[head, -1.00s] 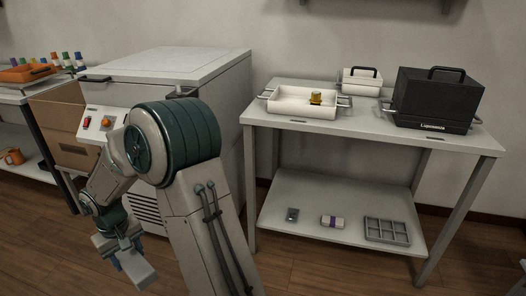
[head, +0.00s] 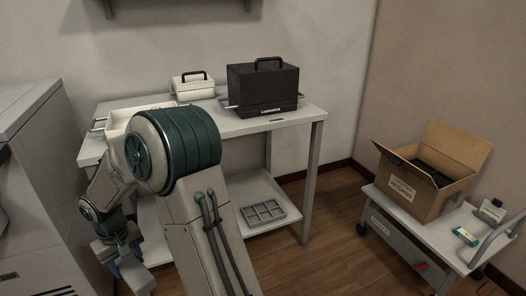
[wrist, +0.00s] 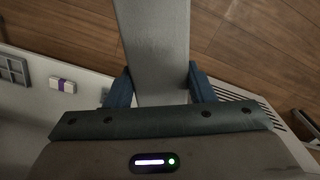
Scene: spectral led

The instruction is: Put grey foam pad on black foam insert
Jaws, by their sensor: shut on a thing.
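My gripper (wrist: 160,86) is shut on the grey foam pad (wrist: 154,38), with one blue finger on each side of it. The pad is a flat grey slab that reaches out beyond the fingers, above the wooden floor. In the head view my gripper (head: 118,256) is low at the left, and the pad (head: 139,279) shows partly below it. A black lining (head: 432,166), which looks like the black foam insert, lies inside an open cardboard box at the right, far from my gripper. The box walls hide part of it.
The cardboard box (head: 405,187) stands with raised flaps on a low wheeled cart (head: 398,236). A small teal-and-yellow item (head: 466,237) lies on that cart. A grey table (head: 291,115) holds a black case (head: 262,88). Floor between table and cart is clear.

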